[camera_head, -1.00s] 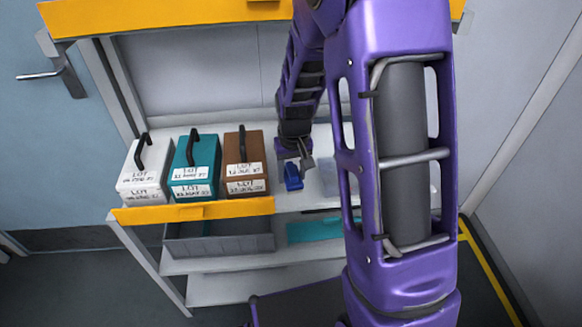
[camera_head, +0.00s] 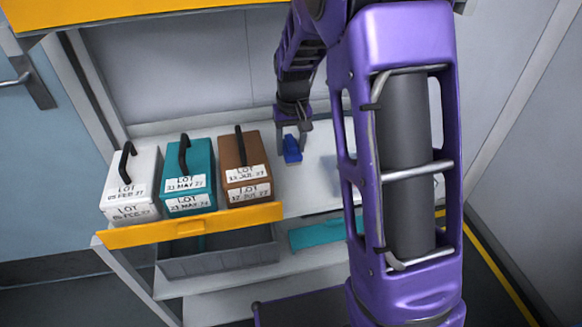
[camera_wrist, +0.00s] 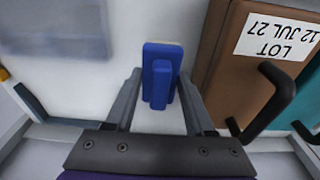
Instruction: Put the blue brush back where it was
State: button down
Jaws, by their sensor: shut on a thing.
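The blue brush (camera_head: 292,149) is at the top shelf, just right of the brown lot box. It also shows between the jaws in the wrist view (camera_wrist: 160,72). My gripper (camera_head: 293,135) points down over it, with a finger on either side of the brush's handle. In the wrist view my gripper (camera_wrist: 160,82) is seen from above with its fingers flanking the brush. The jaws are shut on the brush. Whether the brush touches the shelf cannot be told.
White (camera_head: 132,186), teal (camera_head: 188,178) and brown (camera_head: 243,167) lot boxes with black handles stand in a row on the white shelf (camera_head: 305,186). The brown box is close beside my gripper. A grey bin (camera_head: 218,258) and a teal item (camera_head: 315,234) are lower down.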

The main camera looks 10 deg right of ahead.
aim_at(292, 143)
jog(key=shift+f+b, duration=0.4)
jog(key=shift+f, duration=2.45)
jog(key=shift+f, duration=0.2)
jog(key=shift+c, duration=1.3)
grip_release()
jog(key=shift+r, duration=0.1)
jog(key=r, duration=0.4)
jog(key=s+r+p, duration=0.1)
jog(key=r, duration=0.3)
jog(key=r+p, duration=0.1)
jog(key=r, duration=0.3)
jog(key=shift+s, duration=0.25)
jog(key=shift+r, duration=0.15)
